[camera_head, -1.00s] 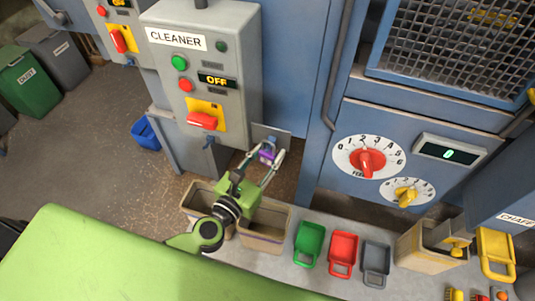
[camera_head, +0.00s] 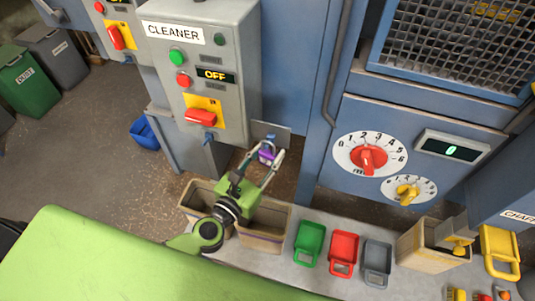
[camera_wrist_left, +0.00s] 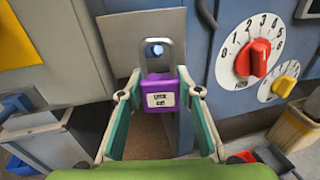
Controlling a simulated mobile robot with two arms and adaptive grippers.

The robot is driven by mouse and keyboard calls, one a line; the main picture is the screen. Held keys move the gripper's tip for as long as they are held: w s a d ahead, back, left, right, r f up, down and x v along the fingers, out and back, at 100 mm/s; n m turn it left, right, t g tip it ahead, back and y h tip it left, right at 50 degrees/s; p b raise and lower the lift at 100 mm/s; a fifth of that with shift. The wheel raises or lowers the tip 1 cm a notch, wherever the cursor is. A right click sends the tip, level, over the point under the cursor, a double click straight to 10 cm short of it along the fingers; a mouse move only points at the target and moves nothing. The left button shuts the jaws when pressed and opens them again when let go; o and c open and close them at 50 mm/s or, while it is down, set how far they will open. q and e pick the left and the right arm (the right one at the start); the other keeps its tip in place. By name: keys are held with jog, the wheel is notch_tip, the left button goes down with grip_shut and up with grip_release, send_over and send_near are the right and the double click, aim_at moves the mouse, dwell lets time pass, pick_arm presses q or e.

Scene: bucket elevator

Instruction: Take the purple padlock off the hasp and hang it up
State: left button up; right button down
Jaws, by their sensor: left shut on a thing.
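The purple padlock (camera_head: 266,153) is between the fingertips of my left gripper (camera_head: 262,160), in front of a grey metal plate (camera_head: 280,136) at the lower right of the CLEANER box. In the left wrist view the padlock (camera_wrist_left: 160,92) is upright, its label facing me, and my left gripper (camera_wrist_left: 160,95) is shut on its sides. Its grey shackle stands closed around a blue peg (camera_wrist_left: 154,50) on the plate (camera_wrist_left: 112,45). The hasp (camera_head: 208,138) appears as a small blue part below the red switch; its details are too small to tell. My right gripper is not in view.
The CLEANER box (camera_head: 248,60) with its red switch (camera_head: 201,118) stands left of the plate. Open bins (camera_head: 262,240) lie below my left arm. Green, red and grey scoops (camera_head: 343,255) lie to the right. Dials (camera_head: 369,156) are on the blue machine.

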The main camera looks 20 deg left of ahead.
pick_arm(q)
jog(key=shift+f, duration=0.1)
jog(key=o, duration=1.2)
jog(key=shift+o, duration=0.2)
jog(key=shift+w+f, duration=0.1)
jog(key=shift+w, duration=0.1)
jog(key=shift+s, duration=0.15)
jog(key=shift+d+f+b+v, duration=0.15)
jog(key=shift+b+v, duration=0.15)
jog(key=shift+v, duration=0.5)
jog(key=shift+d+f+b+v, duration=0.15)
jog(key=shift+b+v, duration=0.2)
jog(key=shift+v, duration=0.5)
jog(key=shift+d+b+v, duration=0.15)
jog(key=shift+b+v, duration=0.15)
jog(key=shift+v, duration=0.5)
jog(key=s+b, duration=0.2)
jog(key=s, duration=0.3)
